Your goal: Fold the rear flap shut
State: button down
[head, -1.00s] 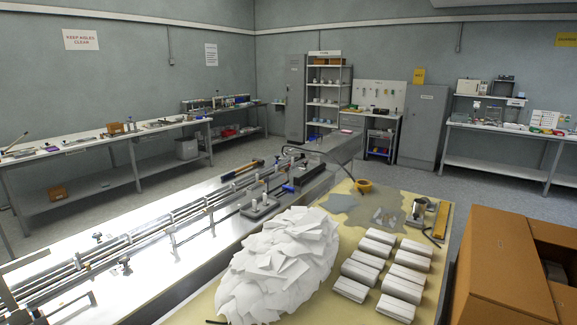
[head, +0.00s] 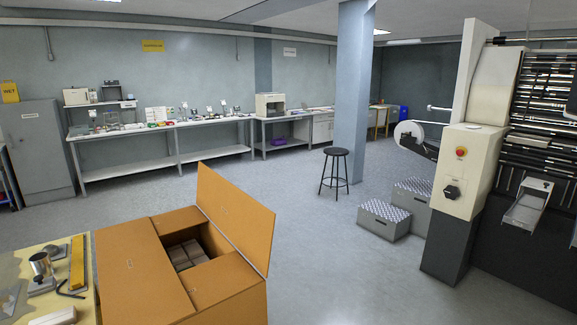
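An orange-brown cardboard carton (head: 130,275) stands at the lower left of the head view. One broad flap (head: 237,218) stands up and leans outward along its right side. A panel at the far end (head: 178,220) and a panel at the near end (head: 222,287) look folded flat over the top. I cannot tell which flap counts as the rear one. My gripper is not in view.
Grey steps (head: 385,220), a black stool (head: 335,165) and a large machine (head: 468,170) stand to the right. The floor between is clear.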

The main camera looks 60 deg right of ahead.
aim_at(249, 225)
jog(key=z, duration=0.9)
jog(key=i+l, duration=0.05)
